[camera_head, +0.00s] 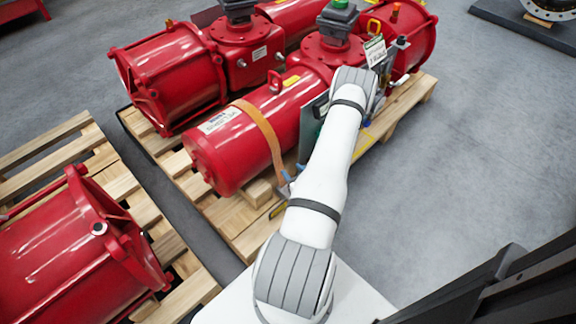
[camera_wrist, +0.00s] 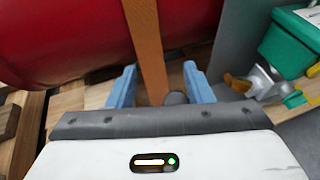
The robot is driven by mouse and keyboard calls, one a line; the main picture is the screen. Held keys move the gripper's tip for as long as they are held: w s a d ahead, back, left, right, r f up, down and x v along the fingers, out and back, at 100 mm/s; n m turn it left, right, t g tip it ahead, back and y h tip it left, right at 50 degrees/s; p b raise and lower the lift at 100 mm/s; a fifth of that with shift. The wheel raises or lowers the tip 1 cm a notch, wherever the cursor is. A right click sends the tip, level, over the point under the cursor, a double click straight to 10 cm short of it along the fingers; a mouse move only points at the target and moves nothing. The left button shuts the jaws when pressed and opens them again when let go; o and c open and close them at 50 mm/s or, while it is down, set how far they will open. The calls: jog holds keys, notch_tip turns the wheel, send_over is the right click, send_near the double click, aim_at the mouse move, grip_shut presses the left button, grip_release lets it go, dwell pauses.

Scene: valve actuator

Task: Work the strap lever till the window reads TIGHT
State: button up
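An orange strap (camera_head: 262,133) runs over the red cylinder (camera_head: 237,140) and down its near side. In the wrist view the strap (camera_wrist: 146,45) hangs down between the two blue fingers of my gripper (camera_wrist: 156,74). The fingers stand apart, one on each side of the strap, with gaps to both. A small dark grey rounded part (camera_wrist: 177,98) shows beside the strap, low between the fingers; I cannot tell whether it is the lever. No window reading is legible in either view. In the head view my gripper (camera_head: 286,182) is small and partly hidden by my arm.
A green box (camera_wrist: 297,42) and a silver metal fitting (camera_wrist: 262,82) lie right of the gripper against a grey surface. The cylinder stands on a wooden pallet (camera_head: 245,232). More red actuators (camera_head: 75,245) stand nearby. Grey floor (camera_head: 470,170) at the right is clear.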

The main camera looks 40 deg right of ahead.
jog(key=shift+v, duration=1.15)
jog(key=shift+s, duration=0.1)
jog(key=s+a, duration=0.2)
jog(key=s, duration=0.6)
jog(key=shift+s, duration=0.25)
